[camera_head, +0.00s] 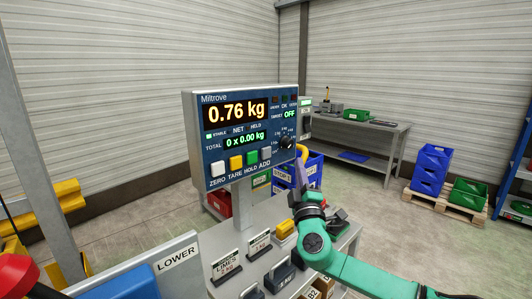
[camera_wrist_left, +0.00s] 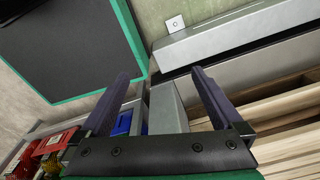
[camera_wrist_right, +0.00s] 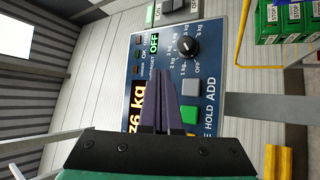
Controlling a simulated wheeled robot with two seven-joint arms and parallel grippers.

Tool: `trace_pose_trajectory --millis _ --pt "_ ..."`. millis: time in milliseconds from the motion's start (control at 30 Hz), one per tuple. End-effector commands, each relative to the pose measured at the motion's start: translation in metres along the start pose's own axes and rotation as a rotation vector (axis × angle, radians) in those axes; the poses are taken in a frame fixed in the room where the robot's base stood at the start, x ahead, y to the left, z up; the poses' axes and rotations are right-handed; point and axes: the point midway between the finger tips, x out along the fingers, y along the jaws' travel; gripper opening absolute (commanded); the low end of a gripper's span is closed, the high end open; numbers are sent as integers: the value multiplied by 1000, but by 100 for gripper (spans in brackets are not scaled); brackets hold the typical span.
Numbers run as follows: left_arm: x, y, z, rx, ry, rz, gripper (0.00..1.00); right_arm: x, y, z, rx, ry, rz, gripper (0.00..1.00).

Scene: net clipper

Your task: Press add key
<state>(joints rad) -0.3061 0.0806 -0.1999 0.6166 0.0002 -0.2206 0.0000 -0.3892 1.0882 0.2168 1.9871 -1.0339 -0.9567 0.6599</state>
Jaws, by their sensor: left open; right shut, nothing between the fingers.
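The blue scale panel (camera_head: 248,138) reads 0.76 kg, with a total of 0 x 0.00 kg. Its key row runs white, yellow, green and grey; the grey add key (camera_head: 266,153) is at the right end, above the word ADD. In the right wrist view the add key (camera_wrist_right: 190,88) shows just right of my fingers, uncovered. My right gripper (camera_head: 301,166) is shut and empty, its tips near the panel's lower right edge; I cannot tell their exact gap from the panel. My left gripper (camera_wrist_left: 160,75) is open and empty, away from the panel.
A dark knob (camera_head: 287,142) sits on the panel right of the keys. Below stand a grey bench with black weights (camera_head: 280,274) and label cards (camera_head: 226,268). A LOWER sign (camera_head: 178,257) is at left. Blue crates (camera_head: 300,168) and a worktable (camera_head: 362,129) are behind.

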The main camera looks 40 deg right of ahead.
Motion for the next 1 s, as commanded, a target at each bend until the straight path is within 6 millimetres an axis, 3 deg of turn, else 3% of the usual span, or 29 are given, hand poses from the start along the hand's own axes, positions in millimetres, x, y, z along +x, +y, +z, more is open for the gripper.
trace_pose_trajectory --millis 167,400,567,733,1000 --pt "0 1 9 1 -15 2 100 4 -2 -2 2 -1 0 0" --pt "-3 -1 -11 1 17 -2 100 26 -14 -16 2 -4 5 0" --pt "-9 -2 -14 1 22 -2 100 43 -27 -29 2 -5 2 0" --pt "7 -1 -10 1 17 -2 100 54 -44 -37 3 -6 0 0" --pt "9 -1 -7 1 12 -1 100 62 -46 -45 0 -1 -2 0"
